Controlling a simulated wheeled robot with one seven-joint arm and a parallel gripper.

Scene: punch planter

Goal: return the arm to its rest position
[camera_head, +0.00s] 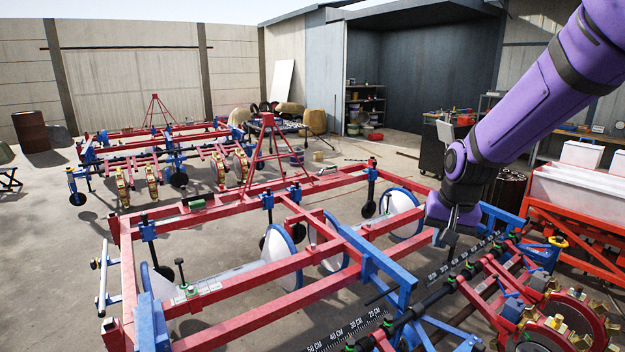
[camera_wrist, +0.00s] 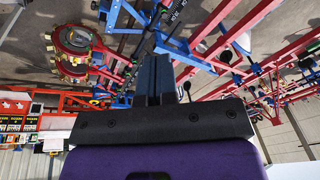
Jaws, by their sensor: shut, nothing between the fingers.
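My purple arm comes in from the upper right in the head view. My gripper (camera_head: 445,237) hangs at its end, over the right side of the red and blue planter frame (camera_head: 240,283). In the wrist view my gripper (camera_wrist: 154,62) shows as two dark fingers side by side, shut with nothing between them. The fingers look apart from the frame, though their exact height above it is hard to tell.
A black ruled bar (camera_head: 345,333) and a red wheel with brass punches (camera_head: 560,325) lie close below the gripper. A red stand with white hoppers (camera_head: 575,190) is at the right. A second planter (camera_head: 160,150) stands behind. Open concrete floor lies at the left.

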